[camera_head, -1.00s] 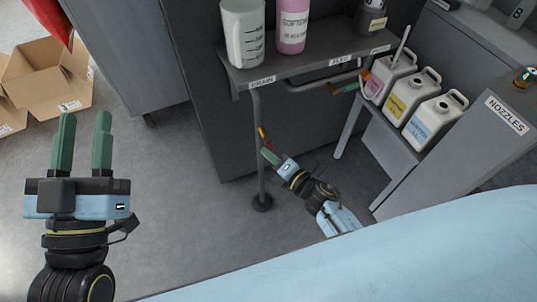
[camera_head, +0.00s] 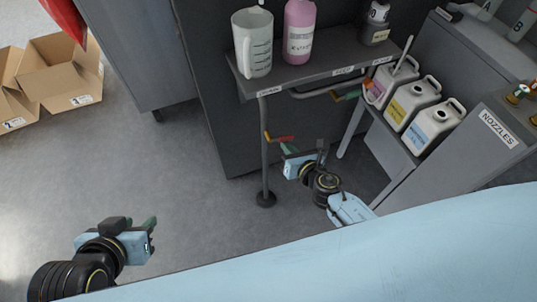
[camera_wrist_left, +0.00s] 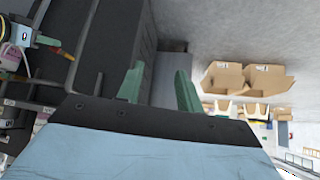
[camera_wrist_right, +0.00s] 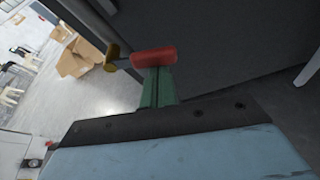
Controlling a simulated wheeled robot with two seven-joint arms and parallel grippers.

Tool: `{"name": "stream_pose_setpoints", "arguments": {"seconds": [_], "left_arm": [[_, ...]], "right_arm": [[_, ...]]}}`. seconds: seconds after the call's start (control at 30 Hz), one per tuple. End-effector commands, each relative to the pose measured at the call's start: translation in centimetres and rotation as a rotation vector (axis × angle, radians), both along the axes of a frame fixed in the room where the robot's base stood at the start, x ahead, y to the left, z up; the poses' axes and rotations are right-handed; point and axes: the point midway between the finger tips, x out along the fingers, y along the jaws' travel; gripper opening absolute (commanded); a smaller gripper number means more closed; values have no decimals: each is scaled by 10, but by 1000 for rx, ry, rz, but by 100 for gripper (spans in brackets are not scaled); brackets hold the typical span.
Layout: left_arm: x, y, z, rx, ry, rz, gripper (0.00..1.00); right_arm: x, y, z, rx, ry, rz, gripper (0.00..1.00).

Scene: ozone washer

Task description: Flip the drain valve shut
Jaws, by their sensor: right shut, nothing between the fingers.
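The drain valve's red lever (camera_head: 284,138) sticks out to the right, roughly crosswise to the vertical drain pipe (camera_head: 265,165) under the DRAIN label (camera_head: 264,92). A brass piece (camera_head: 266,136) shows at the pipe. My right gripper (camera_head: 287,150) is just below the lever, its fingers shut with nothing between them. In the right wrist view the green fingers (camera_wrist_right: 158,82) end at the underside of the red lever (camera_wrist_right: 154,57); whether they touch it I cannot tell. My left gripper (camera_head: 151,226) is low at the left, away from the valve; its fingers (camera_wrist_left: 158,88) are apart and empty.
A shelf above the valve holds a measuring jug (camera_head: 254,45), a pink bottle (camera_head: 299,32) and a dark bottle (camera_head: 376,25). White jugs (camera_head: 412,103) stand at the right beside the NOZZLES cabinet (camera_head: 495,140). Cardboard boxes (camera_head: 65,75) lie left.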

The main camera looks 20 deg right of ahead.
Motion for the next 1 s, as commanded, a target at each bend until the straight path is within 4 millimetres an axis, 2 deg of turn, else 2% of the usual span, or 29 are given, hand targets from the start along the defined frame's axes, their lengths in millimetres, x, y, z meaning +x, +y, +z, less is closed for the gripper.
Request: {"name": "stream_pose_setpoints", "arguments": {"seconds": [0.03,0.3,0.6,1.0], "left_arm": [[-11,5,-4,16,69,7,36],[-70,27,-23,89,398,41,36],[-60,31,-48,102,397,39,36],[-58,31,-54,104,399,38,36]], "right_arm": [[1,-1,6,-38,-7,0,0],[1,-5,13,-208,-25,2,0],[2,-7,17,-308,-37,1,0],[2,-8,17,-330,-40,-1,0]]}}
